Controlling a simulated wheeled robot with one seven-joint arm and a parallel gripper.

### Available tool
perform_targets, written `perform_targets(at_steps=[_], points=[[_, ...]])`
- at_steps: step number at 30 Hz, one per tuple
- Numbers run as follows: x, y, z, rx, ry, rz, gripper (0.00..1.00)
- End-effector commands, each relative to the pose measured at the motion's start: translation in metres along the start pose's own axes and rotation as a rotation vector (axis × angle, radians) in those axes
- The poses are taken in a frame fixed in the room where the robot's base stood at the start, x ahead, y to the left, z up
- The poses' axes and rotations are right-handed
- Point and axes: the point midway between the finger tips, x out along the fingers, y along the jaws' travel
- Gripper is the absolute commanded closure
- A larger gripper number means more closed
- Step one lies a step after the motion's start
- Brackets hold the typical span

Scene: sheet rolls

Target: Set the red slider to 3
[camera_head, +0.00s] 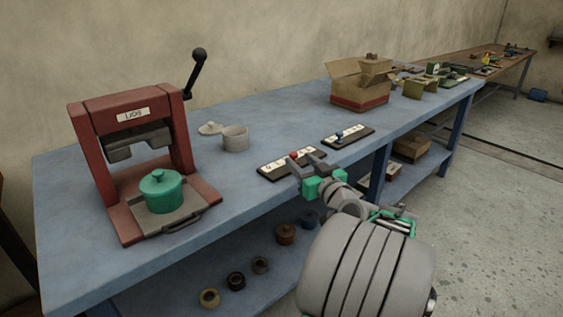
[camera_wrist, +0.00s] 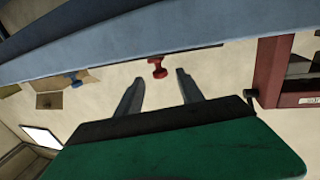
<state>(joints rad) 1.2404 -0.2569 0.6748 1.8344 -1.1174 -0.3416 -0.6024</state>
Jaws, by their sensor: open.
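The red slider's knob (camera_head: 294,155) stands about midway along a dark track plate with a pale number strip (camera_head: 274,168) on the blue bench. The digits are too small to read. My gripper (camera_head: 304,164) is open and empty at the plate's front edge, close to the knob. In the wrist view, which looks upside down, the red knob (camera_wrist: 157,68) shows between and just beyond the spread fingertips of my gripper (camera_wrist: 160,76). I see no contact with the knob.
A blue slider (camera_head: 340,135) stands on a similar plate to the right. A red press (camera_head: 90,120) with a green pot (camera_head: 162,191) is at the left. A grey cup (camera_head: 235,138) sits behind the red slider. An open carton (camera_head: 358,95) stands farther back.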

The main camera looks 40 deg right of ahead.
Motion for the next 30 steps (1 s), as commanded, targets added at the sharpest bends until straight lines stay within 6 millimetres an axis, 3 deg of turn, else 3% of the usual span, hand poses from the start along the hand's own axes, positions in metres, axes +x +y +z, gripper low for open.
perform_targets(at_steps=[5,12,16,25,30], points=[[0.012,0.000,-0.003,0.000,0.003,-0.001,0.55],[0.058,0.001,-0.002,-0.001,0.001,0.000,0.55],[0.073,0.002,-0.002,-0.001,0.000,0.002,0.55],[0.077,0.002,-0.003,0.001,0.000,0.004,0.56],[0.077,0.002,-0.002,0.000,0.000,0.003,0.70]])
